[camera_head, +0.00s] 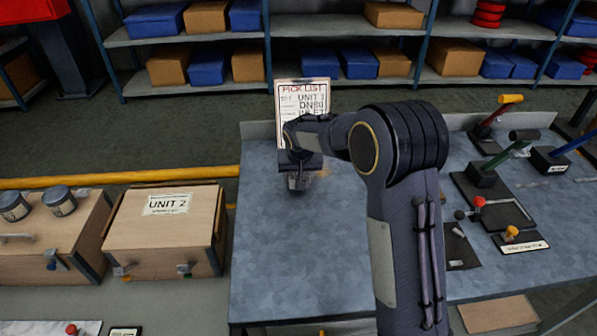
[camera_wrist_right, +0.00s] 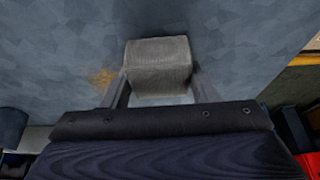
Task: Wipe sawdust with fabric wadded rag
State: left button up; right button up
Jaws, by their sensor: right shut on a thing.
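My right gripper (camera_wrist_right: 160,88) is shut on a grey fabric wadded rag (camera_wrist_right: 158,62), which sits between its two fingers over the blue-grey bench top. I cannot tell for sure whether the rag touches the surface. A small tan patch of sawdust (camera_wrist_right: 102,77) lies on the bench just left of the rag in the right wrist view. In the head view my right gripper (camera_head: 299,184) is low over the back left part of the bench, and some sawdust (camera_head: 324,172) shows just right of it. My own wrist mostly hides the rag there. My left gripper is not in view.
A pick list board (camera_head: 302,97) stands at the bench's back edge, right behind my right gripper. Coloured-handle fixtures (camera_head: 483,174) stand on the bench's right side. The UNIT 2 wooden box (camera_head: 166,229) is to the left. The bench's front left (camera_head: 290,270) is clear.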

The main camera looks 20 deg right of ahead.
jog(key=shift+r+p, duration=2.15)
jog(key=shift+r, duration=0.9)
jog(key=shift+w+r+p, duration=0.15)
jog(key=shift+r+p, duration=0.75)
jog(key=shift+r, duration=0.6)
jog(key=shift+f, duration=0.1)
